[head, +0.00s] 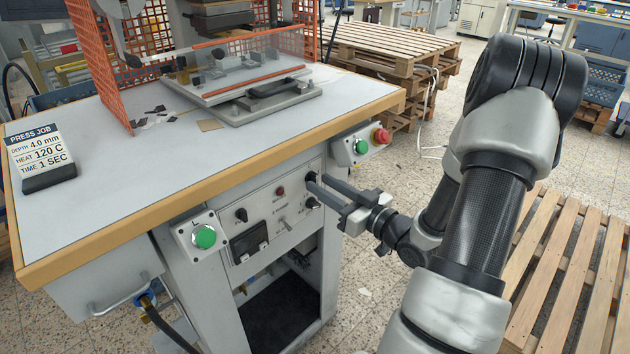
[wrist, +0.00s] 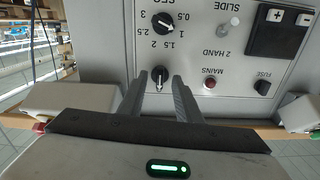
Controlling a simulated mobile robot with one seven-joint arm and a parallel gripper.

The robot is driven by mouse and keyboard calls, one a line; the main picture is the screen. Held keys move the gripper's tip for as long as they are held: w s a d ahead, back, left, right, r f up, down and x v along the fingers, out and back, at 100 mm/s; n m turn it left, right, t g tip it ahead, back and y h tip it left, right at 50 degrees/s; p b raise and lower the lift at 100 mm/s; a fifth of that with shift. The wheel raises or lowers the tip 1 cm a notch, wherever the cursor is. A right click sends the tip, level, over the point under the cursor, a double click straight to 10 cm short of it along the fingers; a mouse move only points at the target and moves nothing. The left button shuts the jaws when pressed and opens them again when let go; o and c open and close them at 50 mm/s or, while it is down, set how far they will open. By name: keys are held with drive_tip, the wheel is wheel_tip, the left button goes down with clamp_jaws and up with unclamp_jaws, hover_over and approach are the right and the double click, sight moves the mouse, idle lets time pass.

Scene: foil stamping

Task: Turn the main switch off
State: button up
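The control panel (head: 265,225) is on the press bench's front. A black rotary knob (head: 312,177) sits at its upper right, beside the red MAINS lamp (head: 280,191); the knob's own label is not readable. In the wrist view, which shows the panel upside down, the same knob (wrist: 159,76) stands between my fingertips, near the MAINS lamp (wrist: 210,82). My gripper (head: 318,183) is open, its fingers on either side of the knob with small gaps visible. It also shows in the wrist view (wrist: 160,78). Whether the fingertips reach past the knob's face is unclear.
A seconds dial (wrist: 163,22) is close to the knob. The fuse (wrist: 263,88) and slide toggle (wrist: 229,28) share the panel. A green button box (head: 203,237) is at left; a box with green and red buttons (head: 361,145) juts out just above my gripper.

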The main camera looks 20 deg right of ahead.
drive_tip(key=v, duration=0.9)
drive_tip(key=shift+s, duration=0.15)
idle(0.6)
